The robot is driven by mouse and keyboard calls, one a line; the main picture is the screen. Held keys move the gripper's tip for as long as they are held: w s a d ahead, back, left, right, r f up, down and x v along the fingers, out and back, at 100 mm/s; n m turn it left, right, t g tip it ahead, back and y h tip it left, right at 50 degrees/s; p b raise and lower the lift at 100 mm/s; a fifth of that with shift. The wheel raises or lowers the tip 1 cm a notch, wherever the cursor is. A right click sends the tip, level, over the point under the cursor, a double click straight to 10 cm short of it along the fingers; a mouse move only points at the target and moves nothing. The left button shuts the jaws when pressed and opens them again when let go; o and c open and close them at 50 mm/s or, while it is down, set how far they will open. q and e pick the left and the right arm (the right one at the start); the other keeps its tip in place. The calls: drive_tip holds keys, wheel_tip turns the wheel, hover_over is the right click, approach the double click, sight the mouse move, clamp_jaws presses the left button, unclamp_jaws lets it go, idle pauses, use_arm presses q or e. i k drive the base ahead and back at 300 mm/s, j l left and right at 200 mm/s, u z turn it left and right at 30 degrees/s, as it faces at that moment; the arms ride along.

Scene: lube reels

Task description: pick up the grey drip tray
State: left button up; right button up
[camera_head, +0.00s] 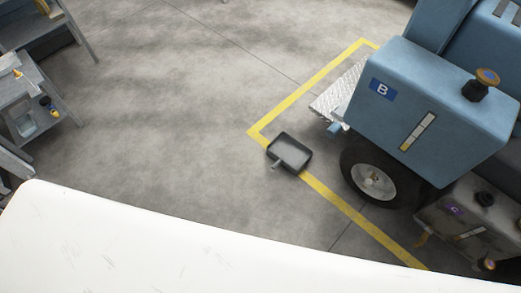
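The grey drip tray (290,151) lies on the concrete floor near the middle of the head view. It is a shallow, dark grey, roughly square pan with a short handle or spout pointing to the lower left. It sits at the corner of the yellow floor line and overlaps the line. Nothing is touching it from above. Neither of my grippers is in view.
A blue machine marked B (445,110) with a black wheel (368,179) stands right of the tray. A grey tank (463,222) is below it. Shelving (38,100) stands at the left. A large white surface (150,250) fills the bottom. Floor left of the tray is clear.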

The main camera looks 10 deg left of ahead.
sight(288, 151)
drive_tip(key=i+j, duration=0.4)
drive_tip(key=i, duration=0.15)
drive_tip(key=i+j, duration=0.45)
drive_tip(key=i+j+z, duration=0.1)
drive_tip(key=z, duration=1.4)
drive_tip(key=i+j, duration=0.05)
drive_tip(key=j, duration=0.05)
